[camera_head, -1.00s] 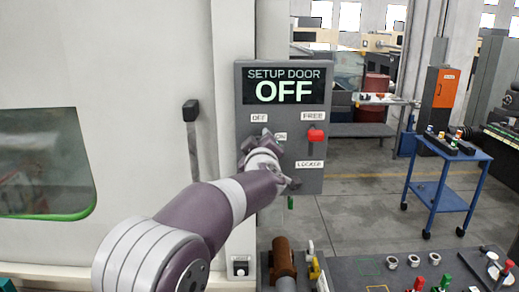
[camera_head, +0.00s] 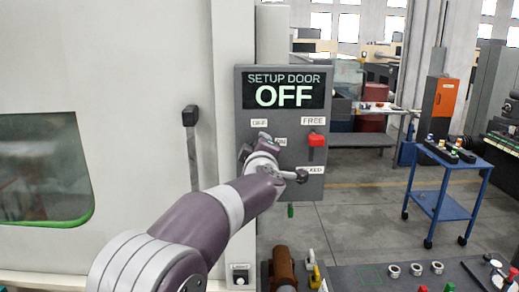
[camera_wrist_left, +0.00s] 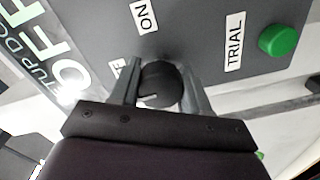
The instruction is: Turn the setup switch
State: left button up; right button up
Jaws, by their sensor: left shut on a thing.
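The setup switch is a round black knob (camera_wrist_left: 160,85) with a pale mark on its face, in the left wrist view. The fingers of my left gripper (camera_wrist_left: 163,88) are on either side of it and shut on it. In the head view my left gripper (camera_head: 262,142) is at the grey control panel (camera_head: 293,188) and hides the knob. The panel's display (camera_head: 287,90) reads SETUP DOOR OFF. An ON label (camera_wrist_left: 144,16) and a TRIAL label (camera_wrist_left: 234,43) show near the knob; the OFF label is partly hidden by a finger. My right gripper is not in view.
A red-handled lever (camera_head: 316,139) sits on the panel's right, by the FREE label. A green button (camera_wrist_left: 278,40) is near TRIAL. A black door handle (camera_head: 190,116) is left of the panel. A bench with small parts lies below; a blue cart (camera_head: 440,204) stands right.

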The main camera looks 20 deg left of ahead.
pick_arm(q)
jog(key=shift+f, duration=0.2)
jog(key=o, duration=1.1)
jog(key=shift+r, duration=0.1)
jog(key=shift+c, duration=0.2)
jog(key=b+v, duration=0.3)
jog(key=v, duration=0.9)
jog(key=shift+s+d, duration=0.15)
jog(key=shift+s, duration=0.15)
